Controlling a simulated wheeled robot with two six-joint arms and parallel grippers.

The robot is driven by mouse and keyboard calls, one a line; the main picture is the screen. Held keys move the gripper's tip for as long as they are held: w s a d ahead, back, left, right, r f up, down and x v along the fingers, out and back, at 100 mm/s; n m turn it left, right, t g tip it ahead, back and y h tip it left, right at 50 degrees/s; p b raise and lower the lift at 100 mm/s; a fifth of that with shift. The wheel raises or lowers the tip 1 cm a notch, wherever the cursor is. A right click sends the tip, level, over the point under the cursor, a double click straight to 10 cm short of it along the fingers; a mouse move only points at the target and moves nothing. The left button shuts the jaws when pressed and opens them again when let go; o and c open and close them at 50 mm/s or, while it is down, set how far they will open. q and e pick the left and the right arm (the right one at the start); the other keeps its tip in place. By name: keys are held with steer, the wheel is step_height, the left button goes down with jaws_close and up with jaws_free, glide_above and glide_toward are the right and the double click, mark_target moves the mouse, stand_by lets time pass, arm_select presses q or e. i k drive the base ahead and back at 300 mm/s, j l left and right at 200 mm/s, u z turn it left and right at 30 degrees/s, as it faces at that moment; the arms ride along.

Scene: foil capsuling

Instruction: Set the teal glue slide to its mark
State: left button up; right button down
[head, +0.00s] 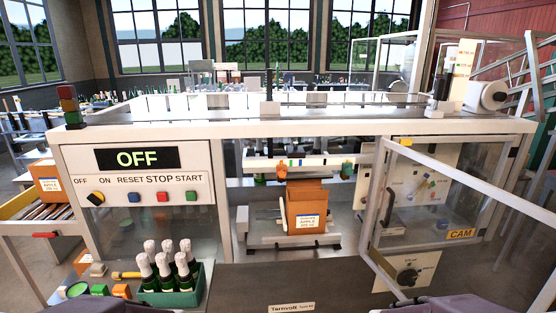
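A small teal-green piece (346,169), which looks like the glue slide, sits near the right end of a white horizontal rail (312,161) in the middle bay of the machine. An orange piece (281,168) sits further left on the same rail. The slide's mark is too small to make out. Neither gripper shows in the head view, and nothing is seen touching the slide.
An open cardboard box (307,208) stands below the rail. A framed clear door (466,220) hangs open to the right, beside the CAM compartment (462,234). The panel display (137,158) reads OFF. A green crate (172,297) of bottles stands front left.

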mark_target(346, 171)
steer(key=l, duration=1.9)
steer(key=i+l+u, duration=0.15)
steer(key=l+u, duration=0.2)
steer(key=l, duration=0.55)
steer(key=i+l+u, duration=0.1)
steer(key=l+u, duration=0.25)
steer(key=l, duration=0.55)
steer(key=l+u, duration=0.2)
steer(key=i+l+u, duration=0.1)
steer(key=l+u, duration=0.15)
steer(key=l, duration=0.1)
